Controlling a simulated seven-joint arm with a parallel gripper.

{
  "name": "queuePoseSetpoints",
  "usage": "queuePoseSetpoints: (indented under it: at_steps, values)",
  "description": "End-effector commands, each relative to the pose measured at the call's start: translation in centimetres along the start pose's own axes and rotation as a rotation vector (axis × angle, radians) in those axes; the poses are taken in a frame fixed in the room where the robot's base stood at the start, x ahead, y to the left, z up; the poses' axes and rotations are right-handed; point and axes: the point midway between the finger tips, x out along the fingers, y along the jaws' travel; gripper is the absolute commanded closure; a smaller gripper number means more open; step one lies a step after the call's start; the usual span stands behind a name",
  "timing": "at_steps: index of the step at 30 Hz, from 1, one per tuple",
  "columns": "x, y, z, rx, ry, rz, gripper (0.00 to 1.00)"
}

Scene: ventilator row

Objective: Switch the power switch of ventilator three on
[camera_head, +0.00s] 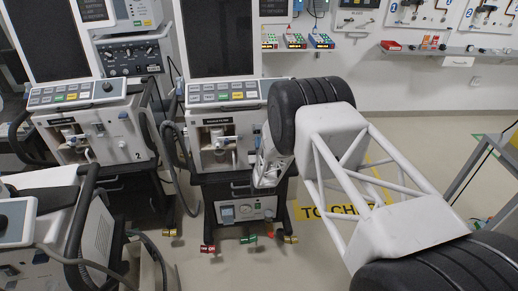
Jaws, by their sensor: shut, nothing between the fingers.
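The ventilator marked 2 (137,148) stands on the left. The similar ventilator beside it (190,140), in the middle, seems to be ventilator three. Its own number is not visible, as my arm covers its right front. It has a dark screen (218,40), a key panel (222,93) and a lower white box with a dial (246,208). I cannot make out its power switch or the switch's position. My gripper (266,172) is small and partly hidden below my black wrist joint, in front of the ventilator's right side. It looks shut and empty; I cannot tell whether it touches the ventilator.
Another white machine (98,235) stands close at the lower left, with hoses (150,245) beside it. Coloured castor pedals (248,239) stick out at the ventilator's foot. A wall shelf (455,52) runs behind. A grey frame stand (490,165) is at right. Floor (440,130) between is clear.

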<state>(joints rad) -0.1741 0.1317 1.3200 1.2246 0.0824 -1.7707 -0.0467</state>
Motion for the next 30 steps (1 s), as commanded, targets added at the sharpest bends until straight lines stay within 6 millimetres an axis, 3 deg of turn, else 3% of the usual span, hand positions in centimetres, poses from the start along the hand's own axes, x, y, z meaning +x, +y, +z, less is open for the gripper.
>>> queuePoseSetpoints:
  at_steps: [9, 30]
  values:
    - [1.3, 0.0, 1.3, 0.000, 0.000, 0.000, 1.00]
    - [2.0, 0.0, 2.1, 0.000, 0.001, 0.000, 1.00]
